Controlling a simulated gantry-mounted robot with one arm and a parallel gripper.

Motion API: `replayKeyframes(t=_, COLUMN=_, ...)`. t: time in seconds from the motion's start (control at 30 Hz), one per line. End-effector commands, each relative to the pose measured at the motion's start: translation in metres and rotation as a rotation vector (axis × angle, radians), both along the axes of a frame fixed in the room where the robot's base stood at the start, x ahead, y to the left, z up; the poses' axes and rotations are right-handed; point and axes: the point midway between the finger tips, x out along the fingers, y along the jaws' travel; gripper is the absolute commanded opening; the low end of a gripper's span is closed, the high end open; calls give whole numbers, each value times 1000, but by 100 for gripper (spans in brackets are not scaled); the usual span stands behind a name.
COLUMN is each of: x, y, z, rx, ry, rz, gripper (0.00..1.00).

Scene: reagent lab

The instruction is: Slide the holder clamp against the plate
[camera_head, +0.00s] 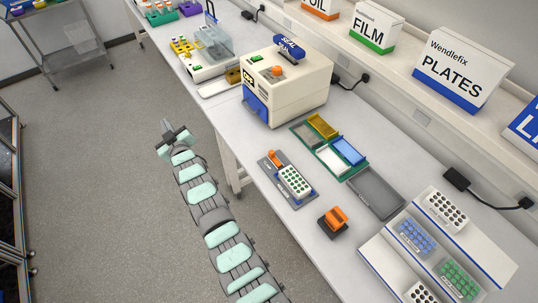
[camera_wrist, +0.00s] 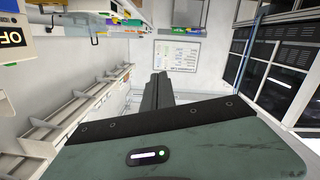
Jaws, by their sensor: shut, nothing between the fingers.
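A grey holder (camera_head: 307,199) lies on the bench near the front edge. A white plate with green wells (camera_head: 295,181) sits on it. An orange clamp (camera_head: 275,159) is at the holder's far-left end, close to the plate. I cannot tell whether clamp and plate touch. My gripper (camera_head: 172,130) is over the floor left of the bench, well apart from the holder. Its dark fingers also show in the wrist view (camera_wrist: 157,92), shut and empty. The wrist view looks across the room and does not show the holder.
An orange-topped dark block (camera_head: 335,219) stands right of the holder. A white sealing machine (camera_head: 289,88) stands behind it. Green-framed trays (camera_head: 331,146), a grey tray (camera_head: 376,193) and a sloped rack (camera_head: 439,249) occupy the bench. The floor (camera_head: 100,190) around my arm is clear.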

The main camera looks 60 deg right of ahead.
Motion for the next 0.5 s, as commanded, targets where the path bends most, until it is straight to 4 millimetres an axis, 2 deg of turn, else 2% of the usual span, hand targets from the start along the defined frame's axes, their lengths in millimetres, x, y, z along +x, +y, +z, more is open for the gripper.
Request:
replayKeyframes(t=0.03, x=-5, y=-41, z=-16, rx=31, ry=69, rz=-44, gripper=0)
replayKeyframes(t=0.1, x=-18, y=-84, z=-35, rx=93, ry=188, rz=-90, gripper=0)
replayKeyframes(t=0.17, x=-35, y=-117, z=-48, rx=149, ry=282, rz=-125, gripper=0)
replayKeyframes(t=0.23, x=-62, y=-151, z=-62, rx=224, ry=388, rz=-160, gripper=0)
replayKeyframes(t=0.3, x=-93, y=-178, z=-71, rx=307, ry=487, rz=-185, gripper=0)
replayKeyframes(t=0.4, x=-142, y=-202, z=-81, rx=435, ry=617, rz=-205, gripper=0)
replayKeyframes(t=0.5, x=-189, y=-211, z=-81, rx=555, ry=720, rz=-203, gripper=0)
